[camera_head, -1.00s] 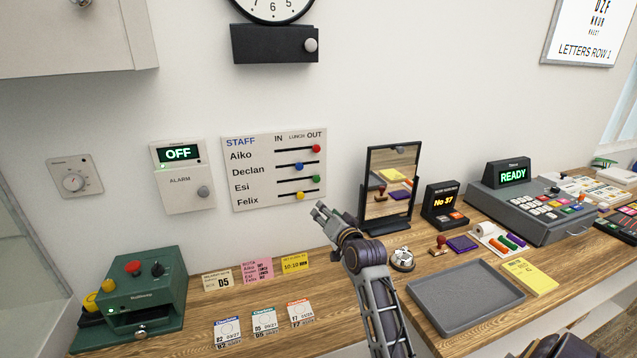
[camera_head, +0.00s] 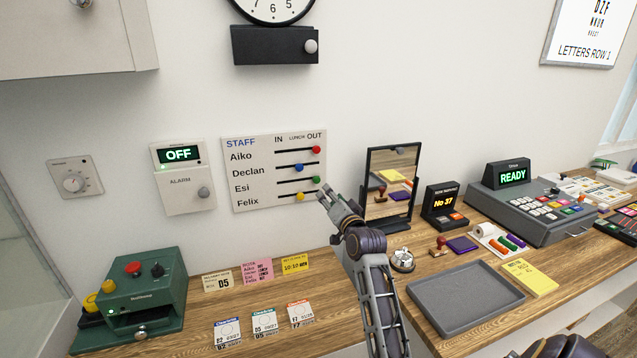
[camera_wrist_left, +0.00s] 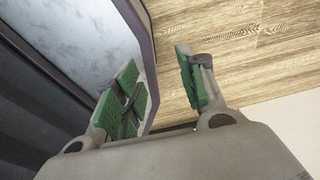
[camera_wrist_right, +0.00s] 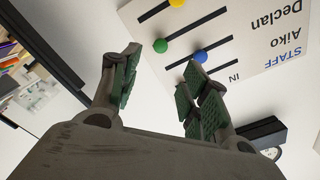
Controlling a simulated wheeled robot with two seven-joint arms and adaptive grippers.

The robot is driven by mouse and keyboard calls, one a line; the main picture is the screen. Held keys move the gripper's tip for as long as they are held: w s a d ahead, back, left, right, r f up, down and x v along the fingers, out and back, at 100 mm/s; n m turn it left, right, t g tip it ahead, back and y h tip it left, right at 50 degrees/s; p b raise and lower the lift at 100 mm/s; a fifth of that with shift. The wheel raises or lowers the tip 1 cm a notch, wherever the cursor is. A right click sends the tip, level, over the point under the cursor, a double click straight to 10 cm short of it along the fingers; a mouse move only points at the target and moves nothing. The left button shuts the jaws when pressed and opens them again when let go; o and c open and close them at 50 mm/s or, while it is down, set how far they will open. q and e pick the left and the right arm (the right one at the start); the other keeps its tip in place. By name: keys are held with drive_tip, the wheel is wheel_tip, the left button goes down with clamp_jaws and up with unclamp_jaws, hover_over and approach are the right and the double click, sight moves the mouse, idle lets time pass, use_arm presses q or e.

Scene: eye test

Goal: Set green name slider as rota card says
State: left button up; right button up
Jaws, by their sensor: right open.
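The staff board (camera_head: 240,184) hangs on the wall with a slider in each name row. The green slider (camera_head: 316,180) is in the Esi row at the OUT end. It also shows in the right wrist view (camera_wrist_right: 160,46), between the fingertips in the picture. My right gripper (camera_head: 326,194) is open just below and right of it; contact cannot be told. The pink rota card (camera_head: 257,271) lies on the desk; its small writing is hard to read. My left gripper (camera_wrist_left: 165,75) shows only in its wrist view, open and empty.
The red (camera_head: 316,149), blue (camera_head: 299,167) and yellow (camera_head: 300,196) sliders share the board. A mirror (camera_head: 391,190) stands close right of my right gripper. A bell (camera_head: 402,261) and a grey tray (camera_head: 462,297) are on the desk. Wall left of the board holds an alarm panel (camera_head: 184,190).

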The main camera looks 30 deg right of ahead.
sight(318, 181)
drive_tip(key=shift+p+x, duration=0.45)
drive_tip(key=shift+x, duration=4.55)
use_arm(q)
drive_tip(key=shift+s+d+r, duration=0.25)
drive_tip(key=shift+d+r, duration=0.35)
drive_tip(key=shift+d, duration=0.2)
use_arm(e)
drive_tip(key=shift+x, duration=1.1)
use_arm(q)
drive_tip(key=shift+a, duration=0.15)
use_arm(e)
drive_tip(key=shift+r, duration=0.1)
drive_tip(key=c, duration=0.5)
use_arm(q)
drive_tip(key=shift+a, duration=0.25)
use_arm(e)
clamp_jaws()
